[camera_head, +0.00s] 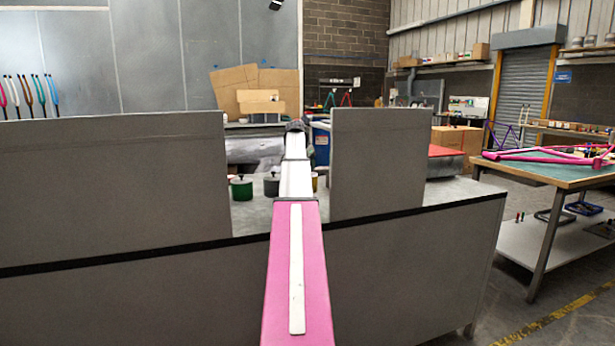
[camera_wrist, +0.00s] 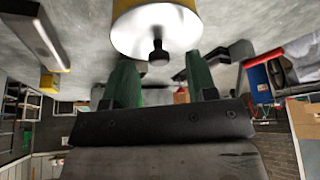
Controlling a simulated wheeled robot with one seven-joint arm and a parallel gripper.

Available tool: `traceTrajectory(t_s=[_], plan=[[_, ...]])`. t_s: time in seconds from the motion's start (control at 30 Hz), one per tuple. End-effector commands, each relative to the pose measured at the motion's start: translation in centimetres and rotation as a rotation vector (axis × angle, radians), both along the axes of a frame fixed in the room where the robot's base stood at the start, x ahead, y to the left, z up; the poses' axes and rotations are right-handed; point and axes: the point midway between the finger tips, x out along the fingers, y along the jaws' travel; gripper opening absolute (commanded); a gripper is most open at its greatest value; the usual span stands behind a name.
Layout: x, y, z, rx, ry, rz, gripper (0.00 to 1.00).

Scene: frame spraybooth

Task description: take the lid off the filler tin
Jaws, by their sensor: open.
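A yellow tin (camera_wrist: 186,8) with a white lid (camera_wrist: 145,32) and a black knob (camera_wrist: 158,56) shows at the top of the upside-down wrist view. No label shows to say whether it is the filler tin. My gripper (camera_wrist: 160,66) is open; its two green fingers stand apart, with the knob between and just beyond their tips. I cannot tell whether they touch the lid. In the head view, a strip of a yellow tin (camera_head: 314,183) shows beside my arm, which hides the rest. My gripper's fingers are not clear there.
A green tin (camera_head: 241,189) and a dark grey tin (camera_head: 271,186) stand left of my arm on the grey bench (camera_head: 440,190). Grey upright panels (camera_head: 110,190) and (camera_head: 380,160) flank the gap my arm reaches through. A table with a pink frame (camera_head: 550,156) is at right.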

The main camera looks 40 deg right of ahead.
Motion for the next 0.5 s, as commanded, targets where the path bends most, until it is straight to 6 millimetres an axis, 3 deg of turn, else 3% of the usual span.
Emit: traceTrajectory(t_s=[0.1, 0.33, 0.37, 0.5], plan=[[0.10, -0.47, -1.20, 0.000, 0.000, 0.000, 0.52], [0.10, -0.54, -1.38, 0.000, 0.000, 0.000, 0.52], [0.10, -0.54, -1.38, 0.000, 0.000, 0.000, 0.46], [0.10, -0.54, -1.37, 0.000, 0.000, 0.000, 0.00]])
